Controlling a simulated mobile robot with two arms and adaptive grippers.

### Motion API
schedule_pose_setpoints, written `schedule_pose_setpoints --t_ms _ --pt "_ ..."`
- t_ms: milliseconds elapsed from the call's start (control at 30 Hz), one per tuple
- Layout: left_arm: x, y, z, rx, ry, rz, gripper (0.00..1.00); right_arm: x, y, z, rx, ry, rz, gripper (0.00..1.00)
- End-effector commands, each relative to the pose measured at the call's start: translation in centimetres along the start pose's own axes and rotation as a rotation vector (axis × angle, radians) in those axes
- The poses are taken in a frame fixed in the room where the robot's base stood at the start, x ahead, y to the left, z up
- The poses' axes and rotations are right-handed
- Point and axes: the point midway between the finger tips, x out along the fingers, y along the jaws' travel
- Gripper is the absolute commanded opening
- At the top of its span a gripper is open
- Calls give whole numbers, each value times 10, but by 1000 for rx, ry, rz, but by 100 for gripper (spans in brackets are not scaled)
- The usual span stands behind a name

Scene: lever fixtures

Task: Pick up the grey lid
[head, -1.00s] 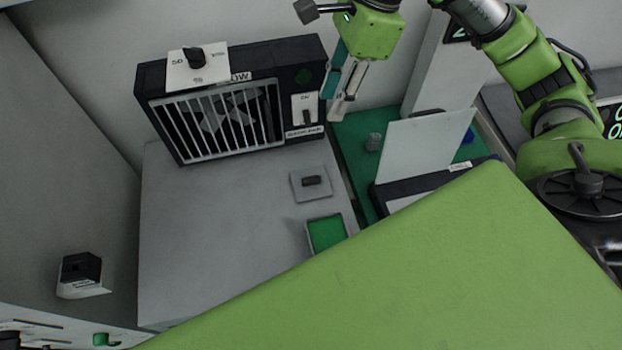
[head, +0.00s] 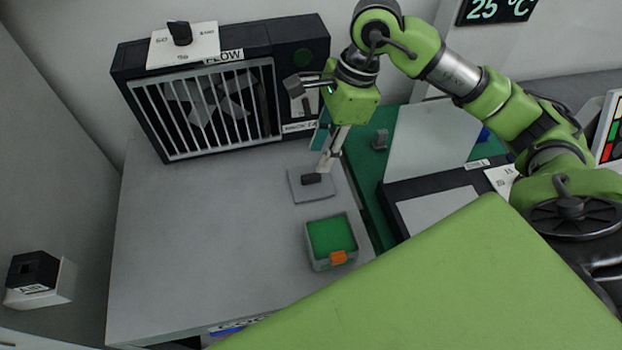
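The grey lid (head: 298,192) is a flat square with a dark handle (head: 312,179) on top. It lies flat on the grey table, just behind a small grey box with a green inside (head: 311,250). My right gripper (head: 323,158) points down over the lid's back edge, with its fingertips close to the handle. Its fingers look apart, with nothing seen between them; whether they touch the handle is unclear. My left gripper is not in view.
A black fan box (head: 222,105) with a white grille stands behind the lid. A green mat (head: 369,190) with a grey upright panel (head: 432,140) is at the right. The grey table (head: 210,240) is clear left of the lid. An orange tab (head: 338,257) is on the box's front.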

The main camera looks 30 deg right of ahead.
Motion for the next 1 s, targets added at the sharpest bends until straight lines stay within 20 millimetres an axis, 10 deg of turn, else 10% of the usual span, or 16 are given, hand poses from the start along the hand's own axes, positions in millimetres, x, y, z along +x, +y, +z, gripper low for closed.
schedule_pose_setpoints --t_ms 867,1000 --pt "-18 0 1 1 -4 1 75 68 0 0 0 1 -1 31" --pt "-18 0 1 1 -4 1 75 68 0 0 0 1 -1 0"
